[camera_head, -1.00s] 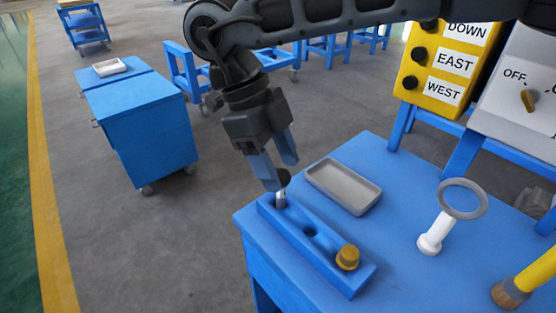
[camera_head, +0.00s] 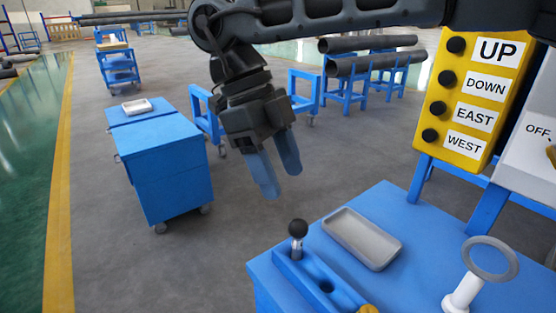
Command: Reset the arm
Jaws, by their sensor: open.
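My gripper (camera_head: 277,180) hangs from my arm at the upper middle of the head view, fingers pointing down. Its two blue-grey fingers are apart with nothing between them. It is above and to the left of the blue table (camera_head: 400,205), clear of the things on it. Below it, a pin with a dark ball top (camera_head: 298,228) stands upright in the blue block (camera_head: 303,277), apart from the fingers. A yellow-brown knob (camera_head: 368,309) at the block's near end is cut off by the bottom edge.
A grey tray (camera_head: 362,238) and a white ring-topped tool (camera_head: 465,290) are on the table. A yellow button box (camera_head: 468,95) stands at the right. A blue cabinet (camera_head: 165,170) stands at the left, with open grey floor (camera_head: 110,240) around it.

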